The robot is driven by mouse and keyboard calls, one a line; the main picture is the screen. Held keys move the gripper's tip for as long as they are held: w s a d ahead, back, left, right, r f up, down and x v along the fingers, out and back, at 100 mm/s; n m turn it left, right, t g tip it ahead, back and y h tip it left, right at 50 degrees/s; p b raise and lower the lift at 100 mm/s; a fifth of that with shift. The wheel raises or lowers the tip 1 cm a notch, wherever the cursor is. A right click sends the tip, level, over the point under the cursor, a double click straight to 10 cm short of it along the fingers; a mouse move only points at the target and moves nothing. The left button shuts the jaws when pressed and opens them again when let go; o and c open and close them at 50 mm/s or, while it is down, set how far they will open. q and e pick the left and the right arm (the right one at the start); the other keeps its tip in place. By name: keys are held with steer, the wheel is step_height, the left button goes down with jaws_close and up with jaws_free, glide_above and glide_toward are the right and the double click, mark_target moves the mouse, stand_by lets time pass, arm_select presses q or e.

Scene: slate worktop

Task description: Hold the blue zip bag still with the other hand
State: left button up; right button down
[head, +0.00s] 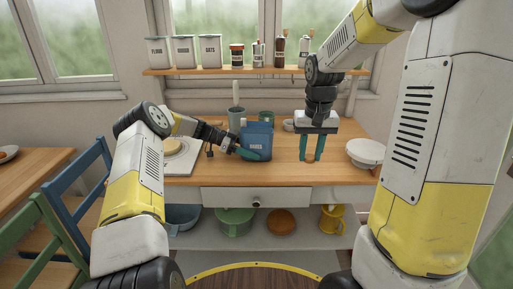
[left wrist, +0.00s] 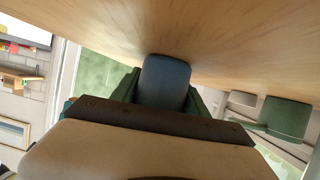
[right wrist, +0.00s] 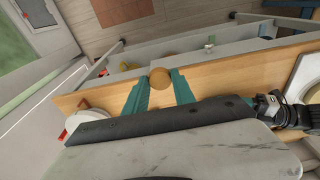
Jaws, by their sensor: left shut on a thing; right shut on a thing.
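In the left wrist view the blue bag (left wrist: 165,80) shows between the green fingers. My right gripper (head: 310,158) points down to the right of the bag, apart from it. It is shut on a small round tan thing (right wrist: 160,77), seen between its teal fingertips in the right wrist view. The left fingertips are partly hidden in the head view.
A white bowl (head: 366,152) stands at the right of the worktop. A pale board (head: 151,166) with a yellowish round thing lies at the left. A grey-green holder (head: 236,120) and a green cup (head: 266,117) stand behind the bag. The worktop's front strip is clear.

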steer(key=shift+r, duration=3.35)
steer(key=shift+w, duration=0.1)
steer(key=w+a, duration=0.8)
steer(key=w, duration=0.2)
steer(key=w+a, duration=0.8)
steer(key=w, duration=0.3)
steer(key=shift+w, duration=0.3)
glide_above(258, 137)
steer(key=w+a, duration=0.1)
steer(key=w, duration=0.2)
steer(key=shift+s+f, duration=0.1)
steer(key=shift+f, duration=2.45)
steer(key=c, duration=1)
jaws_free()
steer(key=shift+a, duration=0.15)
steer(key=shift+o, duration=0.2)
